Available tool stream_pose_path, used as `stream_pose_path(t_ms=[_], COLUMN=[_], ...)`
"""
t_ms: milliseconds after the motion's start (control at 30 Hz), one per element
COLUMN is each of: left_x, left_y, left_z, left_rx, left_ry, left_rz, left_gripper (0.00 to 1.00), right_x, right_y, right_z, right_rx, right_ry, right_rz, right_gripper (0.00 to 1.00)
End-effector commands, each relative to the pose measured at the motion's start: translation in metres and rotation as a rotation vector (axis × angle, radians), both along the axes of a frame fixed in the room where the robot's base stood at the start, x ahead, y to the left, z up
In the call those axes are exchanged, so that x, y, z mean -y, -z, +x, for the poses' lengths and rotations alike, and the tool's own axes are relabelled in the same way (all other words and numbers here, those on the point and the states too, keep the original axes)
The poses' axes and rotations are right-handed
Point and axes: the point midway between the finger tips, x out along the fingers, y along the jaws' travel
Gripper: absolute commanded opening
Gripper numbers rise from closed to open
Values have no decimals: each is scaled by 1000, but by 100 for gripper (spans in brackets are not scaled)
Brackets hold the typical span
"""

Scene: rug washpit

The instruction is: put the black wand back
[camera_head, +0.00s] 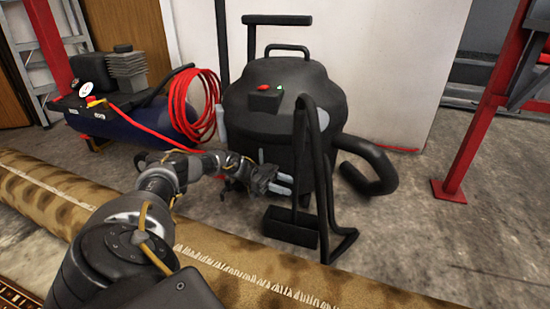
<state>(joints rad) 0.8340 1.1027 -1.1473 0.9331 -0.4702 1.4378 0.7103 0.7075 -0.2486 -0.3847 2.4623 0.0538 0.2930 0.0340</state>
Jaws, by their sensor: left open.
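A black wand (299,160) stands upright in front of a black drum vacuum (262,105). Its lower end is at a dark block-like foot (290,228) near the floor. A bent black frame (326,185) stands close beside it, and I cannot tell whether the two are joined. My left gripper (284,184) comes in from the left, with its light fingertips apart and pointing right, close to the wand's left side. I see nothing between the fingers. Whether a fingertip touches the wand is unclear. My right gripper is not in view.
A thick black hose (375,170) curls out right of the vacuum. A compressor (120,120) with a coiled red hose (203,105) stands left. A rolled brown rug (215,265) crosses the foreground under my arm. A red post (475,130) stands right, with bare floor before it.

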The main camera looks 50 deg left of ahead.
Motion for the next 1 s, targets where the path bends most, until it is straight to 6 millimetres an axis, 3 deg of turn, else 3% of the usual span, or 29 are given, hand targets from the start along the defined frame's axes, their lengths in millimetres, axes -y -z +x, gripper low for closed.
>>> stream_pose_path(t_ms=[200, 400, 867, 1000], left_x=[-38, -54, -57, -53], left_y=[-1, 0, -1, -7], left_z=[-13, -19, -21, -22], left_rx=[1, 1, 2, -11], left_ry=[-1, 0, 2, 4], left_rz=[0, -1, -2, -9], left_gripper=[41, 41, 41, 41], right_x=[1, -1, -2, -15], right_y=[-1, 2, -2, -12], right_z=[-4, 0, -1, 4], right_rx=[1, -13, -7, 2], right_ry=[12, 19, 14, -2], right_rz=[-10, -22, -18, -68], right_gripper=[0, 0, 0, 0])
